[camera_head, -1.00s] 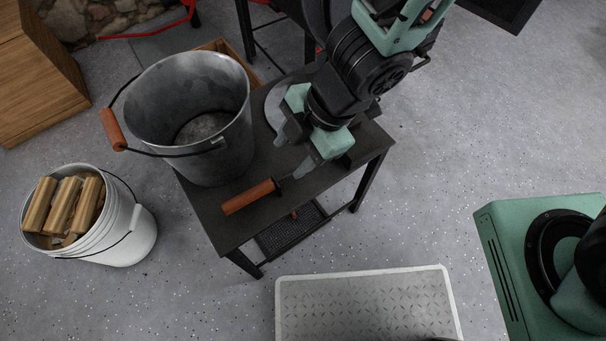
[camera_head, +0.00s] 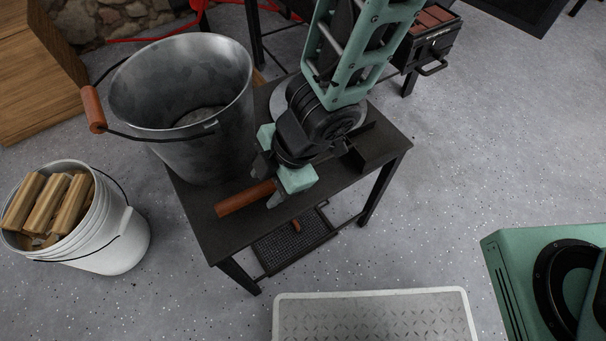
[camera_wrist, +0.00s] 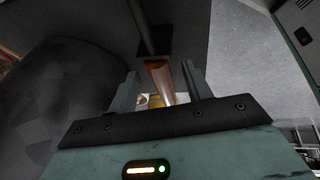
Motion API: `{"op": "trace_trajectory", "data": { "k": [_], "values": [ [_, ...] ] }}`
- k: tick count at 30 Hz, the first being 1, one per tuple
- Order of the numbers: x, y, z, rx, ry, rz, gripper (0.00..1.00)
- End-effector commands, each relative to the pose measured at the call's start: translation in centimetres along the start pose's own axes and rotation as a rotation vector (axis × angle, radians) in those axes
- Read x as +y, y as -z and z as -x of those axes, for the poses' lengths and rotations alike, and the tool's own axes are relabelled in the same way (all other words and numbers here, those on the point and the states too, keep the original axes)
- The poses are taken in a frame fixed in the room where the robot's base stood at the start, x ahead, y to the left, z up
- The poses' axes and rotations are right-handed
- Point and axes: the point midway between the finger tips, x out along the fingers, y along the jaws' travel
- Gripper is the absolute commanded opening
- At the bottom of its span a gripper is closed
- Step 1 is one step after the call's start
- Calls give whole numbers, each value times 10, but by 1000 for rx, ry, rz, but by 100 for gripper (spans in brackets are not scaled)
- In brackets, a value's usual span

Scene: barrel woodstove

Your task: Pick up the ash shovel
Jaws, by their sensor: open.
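The ash shovel has an orange-brown wooden handle (camera_head: 245,198) and lies on the dark table (camera_head: 232,240), the handle towards the front left. A dark pan-like shape at its far right looks like its scoop; my wrist covers the middle. My gripper (camera_head: 268,184) is low over the table at the inner end of the handle. In the wrist view the handle (camera_wrist: 158,78) lies between the two open fingers (camera_wrist: 160,80), with a dark shaft beyond it. Gaps show beside the handle, so the fingers do not appear closed on it.
A large metal bucket (camera_head: 185,85) stands on the table close left of my gripper. A white bucket of split wood (camera_head: 110,240) is on the floor at left. A metal step plate (camera_head: 375,318) lies in front. A black grate (camera_head: 292,243) sits under the table.

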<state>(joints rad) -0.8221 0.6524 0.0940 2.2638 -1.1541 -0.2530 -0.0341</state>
Motion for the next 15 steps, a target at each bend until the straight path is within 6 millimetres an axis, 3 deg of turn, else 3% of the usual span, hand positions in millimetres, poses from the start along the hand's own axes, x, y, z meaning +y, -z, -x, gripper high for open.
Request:
{"op": "trace_trajectory", "data": {
  "k": [1,4,11,12,15],
  "values": [
    [-1,-2,-14,0,3,2,50],
    [-1,-1,-26,0,1,1,50],
    [0,0,-27,0,0,-1,50],
    [0,0,-27,0,0,-1,47],
    [0,0,-27,0,0,0,19]
  ]
}}
